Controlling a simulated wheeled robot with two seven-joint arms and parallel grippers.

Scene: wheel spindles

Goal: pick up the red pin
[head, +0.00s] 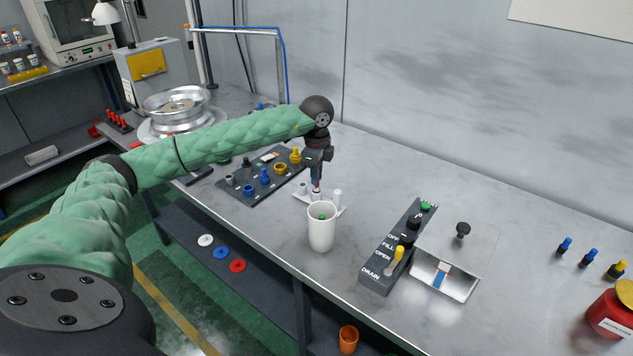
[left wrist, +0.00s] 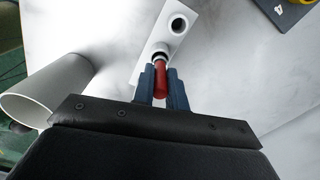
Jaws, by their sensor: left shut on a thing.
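The red pin (left wrist: 160,78) is between the two blue fingers of my left gripper (left wrist: 161,75) in the left wrist view, and the fingers are shut on it. Its far end meets a white holder (left wrist: 172,36) at or above a socket; I cannot tell whether it is still seated. Another socket of the holder is empty. In the head view my left gripper (head: 316,187) points down at the white holder (head: 301,195), behind a white cup (head: 321,235). The pin is mostly hidden there. My right gripper is not in view.
The white cup stands close in front of the holder, with something green inside. A dark board (head: 235,192) with coloured knobs lies to the left. A dark control box (head: 376,268) and a metal tray (head: 458,285) stand to the right. Bare tabletop lies behind them.

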